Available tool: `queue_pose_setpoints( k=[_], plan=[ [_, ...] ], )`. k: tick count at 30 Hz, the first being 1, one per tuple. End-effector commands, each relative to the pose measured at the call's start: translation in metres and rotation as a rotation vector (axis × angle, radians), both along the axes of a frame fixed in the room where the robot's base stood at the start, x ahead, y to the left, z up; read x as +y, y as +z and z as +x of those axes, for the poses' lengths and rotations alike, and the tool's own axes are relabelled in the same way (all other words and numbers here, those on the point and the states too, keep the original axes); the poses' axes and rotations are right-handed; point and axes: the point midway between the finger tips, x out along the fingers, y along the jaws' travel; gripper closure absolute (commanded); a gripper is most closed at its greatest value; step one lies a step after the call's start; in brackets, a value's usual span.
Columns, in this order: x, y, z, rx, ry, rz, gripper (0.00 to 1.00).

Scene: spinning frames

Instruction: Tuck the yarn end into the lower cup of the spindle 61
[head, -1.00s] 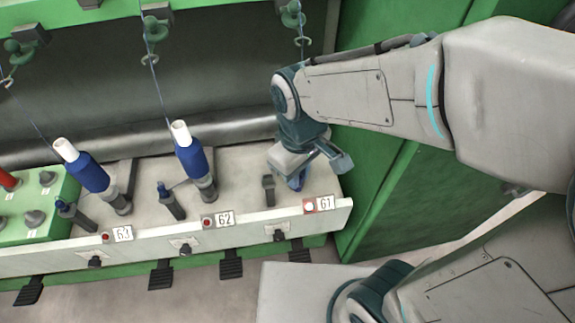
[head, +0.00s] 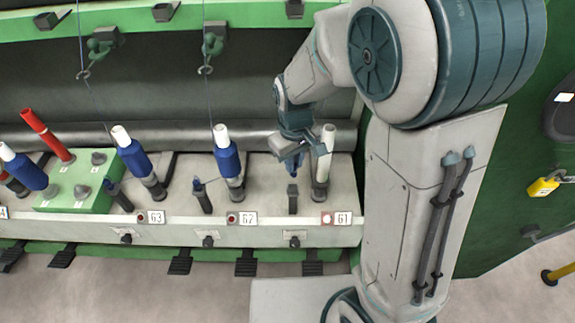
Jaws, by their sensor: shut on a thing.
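The spindle 61 station is marked by its number plate (head: 343,218). A pale, bare tube (head: 325,152) stands on its spindle (head: 319,193). In front and left of it is a short dark grey post (head: 293,203) with no blue on top; I cannot tell whether this is the lower cup. My gripper (head: 293,158) is left of the tube and above the post. It is shut on a small blue thing (head: 292,167), apparently the yarn end, which hangs above the post with a gap. The jaws and the strand are too small to make out clearly.
Spindle 62 holds a blue bobbin (head: 227,157), with a blue-topped post (head: 203,197) beside it. Another blue bobbin (head: 133,157) stands at 63. A red tube (head: 47,135) is farther left. A green panel (head: 505,215) closes the right side.

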Motion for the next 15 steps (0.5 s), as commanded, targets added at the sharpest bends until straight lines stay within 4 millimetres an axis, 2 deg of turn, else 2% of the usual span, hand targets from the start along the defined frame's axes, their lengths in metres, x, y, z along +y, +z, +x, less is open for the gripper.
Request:
queue_pose_setpoints(
  k=[15],
  plan=[
    [0.001,-0.022,0.001,-0.001,0.003,-0.001,0.95]
  ],
)
